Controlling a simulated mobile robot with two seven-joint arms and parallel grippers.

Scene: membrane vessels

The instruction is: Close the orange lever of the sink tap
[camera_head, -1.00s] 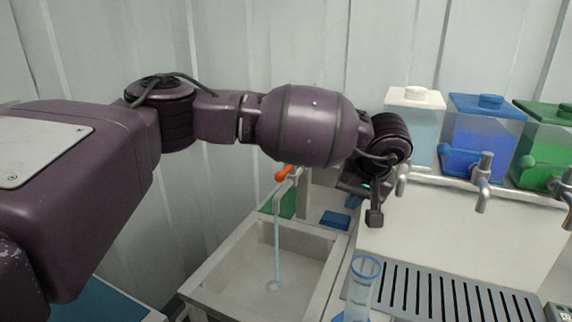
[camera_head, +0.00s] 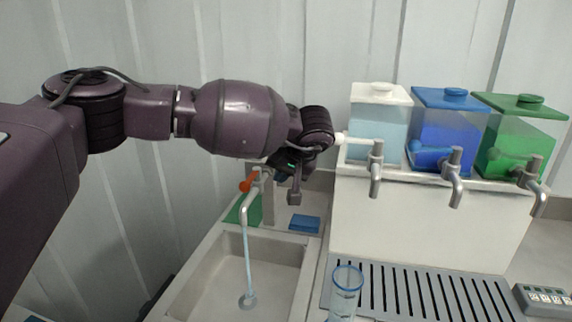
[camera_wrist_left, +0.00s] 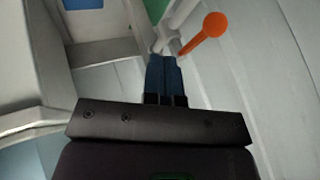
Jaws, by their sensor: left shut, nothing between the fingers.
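The sink tap (camera_head: 262,200) stands at the back of the sink, with a stream of water (camera_head: 248,265) running from its spout. Its orange lever (camera_head: 249,182) sticks out at the tap's top left. In the left wrist view the orange lever (camera_wrist_left: 214,25) has a round knob, up and to the right of the fingertips. My left gripper (camera_head: 294,197) is just right of the tap, shut and empty. Its blue fingers (camera_wrist_left: 164,62) are together in the wrist view, near the tap's pale body; I cannot tell if they touch it. My right gripper is not in view.
The sink basin (camera_head: 215,285) lies below. A blue sponge-like block (camera_head: 304,224) and a green one (camera_head: 245,210) lie behind it. White, blue and green tanks with taps stand right on a white stand (camera_head: 425,235).

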